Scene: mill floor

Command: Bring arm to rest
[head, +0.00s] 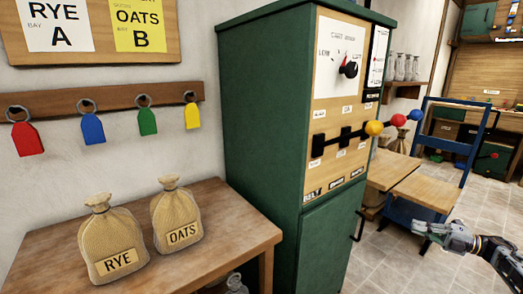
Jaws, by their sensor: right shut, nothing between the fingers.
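My right gripper (432,229) shows at the lower right, on an arm that comes in from the right edge. It is shut and empty, in front of the tiled floor and below the blue cart. It is apart from the green cabinet (262,130) to its left. My left gripper and arm are not in view.
A wooden table (200,255) at left holds a RYE sack (112,235) and an OATS sack (178,215). Coloured tags hang on a rail (120,98). The cabinet has a dial (348,69) and ball-ended levers (374,128). A blue cart (447,146) stands behind.

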